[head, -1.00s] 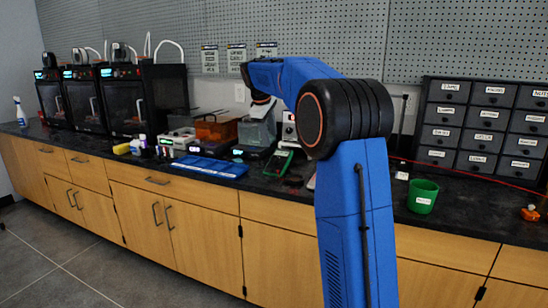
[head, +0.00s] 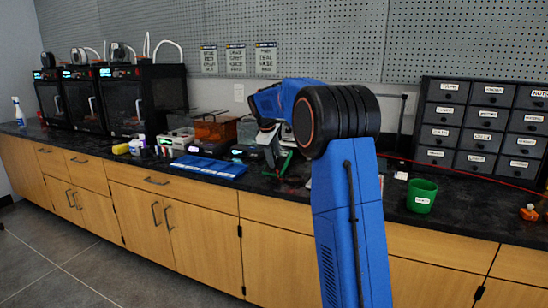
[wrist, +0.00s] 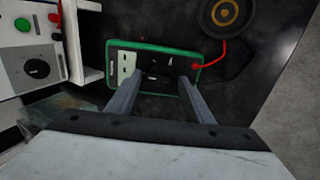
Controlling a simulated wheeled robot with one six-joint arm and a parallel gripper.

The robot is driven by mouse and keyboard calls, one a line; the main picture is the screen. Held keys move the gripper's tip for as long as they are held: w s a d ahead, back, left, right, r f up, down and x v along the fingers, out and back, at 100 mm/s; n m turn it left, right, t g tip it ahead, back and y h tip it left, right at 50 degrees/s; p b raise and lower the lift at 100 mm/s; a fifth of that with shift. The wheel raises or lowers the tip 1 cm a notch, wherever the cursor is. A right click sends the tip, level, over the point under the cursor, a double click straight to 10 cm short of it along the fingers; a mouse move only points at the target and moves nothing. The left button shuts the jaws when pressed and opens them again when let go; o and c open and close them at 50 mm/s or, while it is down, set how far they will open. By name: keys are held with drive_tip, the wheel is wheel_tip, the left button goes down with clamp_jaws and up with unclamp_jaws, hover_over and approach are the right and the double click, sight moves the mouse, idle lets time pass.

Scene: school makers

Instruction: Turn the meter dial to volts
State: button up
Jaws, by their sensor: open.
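The meter (wrist: 124,48) is a green-rimmed handheld unit lying on the dark bench, seen from above in the wrist view. It has a pale screen at its left end and a dark face. Its dial (wrist: 157,68) is dark and hard to make out, so I cannot read its setting. My gripper (wrist: 161,79) is open, with its two grey fingers apart over the meter's face, one on each side of the dial. I cannot tell whether the fingers touch it. In the head view the meter (head: 282,164) is partly hidden by my gripper (head: 276,158).
A white instrument (wrist: 28,55) with buttons and a black knob stands close left of the meter. A red lead (wrist: 221,50) runs from the meter near a round dark object (wrist: 226,14).

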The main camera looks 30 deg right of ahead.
drive_tip(key=c, duration=1)
drive_tip(key=shift+c, duration=0.2)
drive_tip(key=m, duration=0.5)
drive_tip(key=shift+m, duration=0.4)
drive_tip(key=m, duration=0.5)
drive_tip(key=shift+d+r+m, duration=0.1)
drive_tip(key=shift+d+m, duration=0.05)
drive_tip(key=shift+m, duration=0.25)
drive_tip(key=o, duration=1)
